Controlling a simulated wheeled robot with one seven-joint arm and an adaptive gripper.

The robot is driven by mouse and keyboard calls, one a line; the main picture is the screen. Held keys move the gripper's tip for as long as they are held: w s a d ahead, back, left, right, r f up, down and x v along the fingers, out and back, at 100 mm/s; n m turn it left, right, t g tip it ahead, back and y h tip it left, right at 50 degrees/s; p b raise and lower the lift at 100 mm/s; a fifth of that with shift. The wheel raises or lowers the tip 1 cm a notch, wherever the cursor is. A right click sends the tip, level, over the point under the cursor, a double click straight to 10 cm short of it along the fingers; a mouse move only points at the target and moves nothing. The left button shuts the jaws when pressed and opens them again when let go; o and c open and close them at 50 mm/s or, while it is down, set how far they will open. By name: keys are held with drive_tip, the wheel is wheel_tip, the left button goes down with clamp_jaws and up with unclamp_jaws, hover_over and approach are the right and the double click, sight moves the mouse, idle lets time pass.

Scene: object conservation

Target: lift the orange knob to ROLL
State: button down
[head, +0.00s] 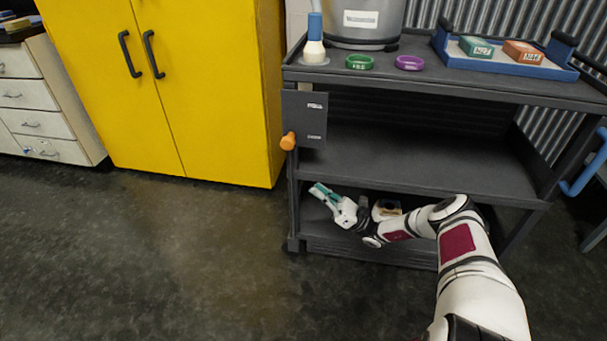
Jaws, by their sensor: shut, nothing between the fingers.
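The orange knob (288,141) sticks out at the left edge of a dark plate (306,112) on the cart's left front post. It sits level with the lower of two small white labels, whose words are too small to read surely. My gripper (318,188) has teal fingers and is shut and empty. It shows below and a little right of the knob, in front of the cart's lower shelf, clearly apart from the knob. My arm reaches in from the lower right.
The dark cart's middle shelf (420,165) is bare. Its top holds a blue-topped bottle (314,42), a green ring (359,62), a purple ring (409,63), a grey bucket (362,22) and a blue tray (470,62). A yellow cabinet (215,90) stands left; the floor before it is clear.

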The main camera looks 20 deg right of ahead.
sight(292, 132)
drive_tip(key=d+r+b+x, duration=0.1)
drive_tip(key=r+x, duration=0.1)
drive_tip(key=x, duration=1)
drive_tip(key=shift+s+d+r, duration=0.2)
drive_tip(key=shift+s+r, duration=0.05)
drive_tip(key=shift+r, duration=0.1)
wheel_tip(292, 132, up, 10)
drive_tip(key=p, duration=0.6)
drive_tip(key=shift+r, duration=0.2)
drive_tip(key=shift+f, duration=0.1)
